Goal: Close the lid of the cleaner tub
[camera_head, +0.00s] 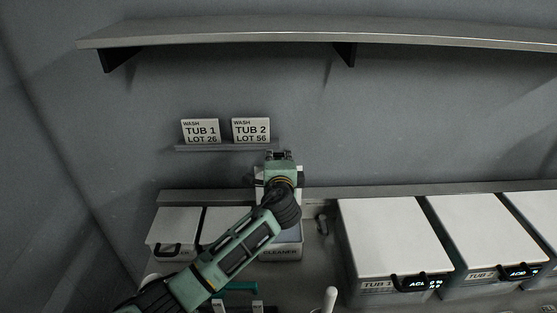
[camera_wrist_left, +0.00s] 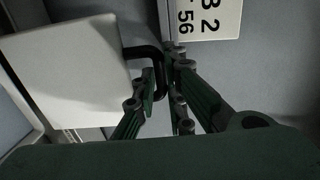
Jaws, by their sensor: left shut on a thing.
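The cleaner tub (camera_head: 281,253) stands against the back wall, its front label partly covered by my left arm. Its white lid (camera_head: 298,179) is raised and shows on both sides of my left gripper (camera_head: 281,156). In the left wrist view the lid (camera_wrist_left: 68,75) is a broad white panel with a black handle (camera_wrist_left: 139,52) on its edge. My left gripper (camera_wrist_left: 160,80) is shut on this handle. The inside of the tub is mostly hidden behind my arm. My right gripper is not in view.
Lidded tubs stand to the left (camera_head: 178,224), and larger acid boxes marked TUB 1 (camera_head: 385,230) and TUB 2 (camera_head: 480,230) to the right. Wash tub cards (camera_head: 200,131) stand on a small ledge above. A long shelf (camera_head: 300,36) runs higher up. The wall between is bare.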

